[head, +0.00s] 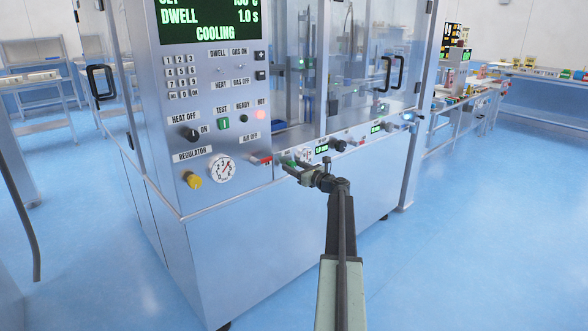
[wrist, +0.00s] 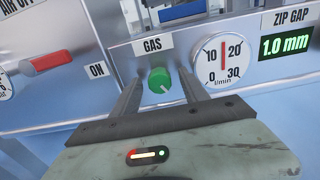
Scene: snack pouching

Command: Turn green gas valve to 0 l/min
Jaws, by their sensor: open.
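The green gas valve (wrist: 159,80) is a round knob with a pale pointer line, under a GAS label (wrist: 152,44) on the machine's front panel. My gripper (wrist: 160,84) is open, with one finger on each side of the knob in the wrist view. I cannot tell whether the fingers touch it. The flow gauge (wrist: 224,60) right of the knob is marked 10, 20, 30 and l/min; its red needle points almost straight up, between 10 and 20.
A red lever (wrist: 47,62) labelled ON is left of the knob. A green ZIP GAP display (wrist: 286,45) reads 1.0 mm at the right. The yellow regulator knob (head: 192,179) and pressure gauge (head: 222,170) are farther left. Floor right of the machine is clear.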

